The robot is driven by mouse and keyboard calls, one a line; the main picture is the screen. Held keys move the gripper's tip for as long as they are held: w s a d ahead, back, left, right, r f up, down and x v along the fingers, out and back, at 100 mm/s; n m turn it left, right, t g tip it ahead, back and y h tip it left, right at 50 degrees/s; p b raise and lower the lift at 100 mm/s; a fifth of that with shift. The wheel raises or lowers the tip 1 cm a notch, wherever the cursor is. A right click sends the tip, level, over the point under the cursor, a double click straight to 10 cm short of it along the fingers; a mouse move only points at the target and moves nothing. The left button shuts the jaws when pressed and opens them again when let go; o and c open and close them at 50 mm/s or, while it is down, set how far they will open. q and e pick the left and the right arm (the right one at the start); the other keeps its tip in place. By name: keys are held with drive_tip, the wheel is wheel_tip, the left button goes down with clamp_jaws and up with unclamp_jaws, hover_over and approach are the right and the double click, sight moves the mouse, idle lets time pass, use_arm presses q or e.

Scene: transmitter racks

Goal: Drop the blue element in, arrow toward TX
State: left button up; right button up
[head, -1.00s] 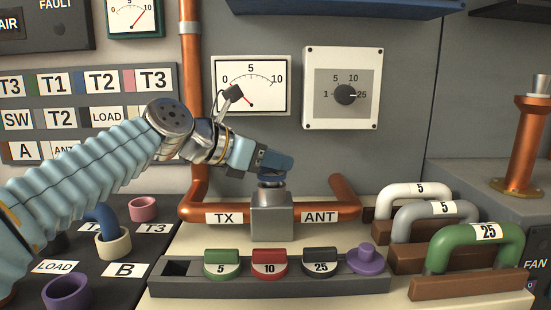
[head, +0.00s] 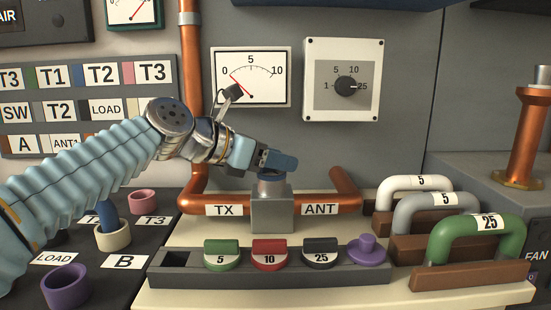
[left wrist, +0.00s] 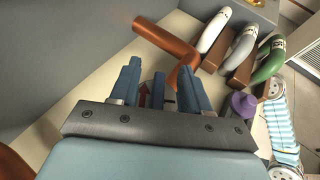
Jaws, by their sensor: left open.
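My left gripper (head: 282,162) is open, low over the grey metal socket block (head: 272,210) between the TX label (head: 224,210) and the ANT label (head: 320,208). In the left wrist view a narrow blue piece (left wrist: 158,90), which looks like the blue element, stands between the two spread blue fingers, apart from both. My right gripper is not in view.
A grey holder (head: 300,280) in front has an empty left slot, then green (head: 221,254), red (head: 269,254), black (head: 322,254) and purple (head: 368,250) pieces. U-shaped handles (head: 478,238) stand at right. Copper pipe (head: 345,190) flanks the block. Plugs and sockets (head: 112,235) lie left.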

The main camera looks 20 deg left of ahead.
use_arm(q)
drive_tip(key=v, duration=1.4)
drive_tip(key=shift+f, duration=0.1)
